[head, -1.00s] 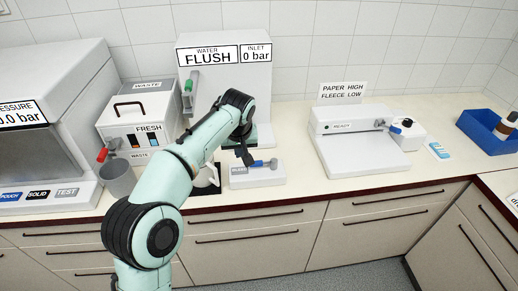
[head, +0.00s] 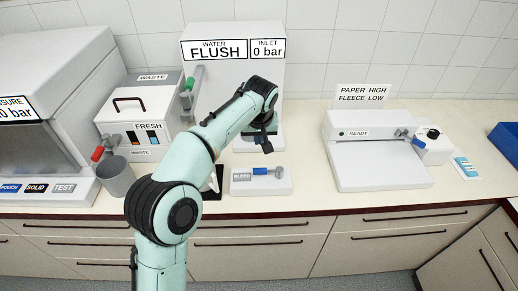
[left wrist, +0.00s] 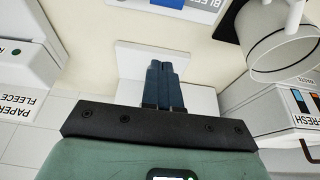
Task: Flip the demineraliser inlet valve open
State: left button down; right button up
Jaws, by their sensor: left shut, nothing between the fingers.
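The white demineraliser unit (head: 296,75) stands against the tiled wall, with signs reading WATER FLUSH and INLET 0 bar (head: 268,48). A green-handled lever (head: 189,84) is on its left side. I cannot make out a handle marked as the inlet valve; my arm covers part of the unit's front. A low block marked BLEED (head: 241,188) with a blue handle (head: 268,171) lying level sits in front of it. My left gripper (head: 266,145) is shut and empty, in front of the unit's lower part and above the block. Its closed fingers (left wrist: 163,86) show in the left wrist view.
To the left are a FRESH/WASTE box (head: 138,104) with a red handle (head: 98,153), and a grey cup (head: 116,178). A white READY device (head: 379,162) with a blue handle stands right. Open counter (head: 310,163) lies between it and the bleed block.

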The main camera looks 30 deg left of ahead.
pick_arm(q)
notch_tip(320, 180, down, 9)
jog(key=shift+w+f+b, duration=0.1)
jog(key=shift+b, duration=0.7)
jog(key=shift+s+d, duration=0.2)
jog(key=shift+s, duration=0.25)
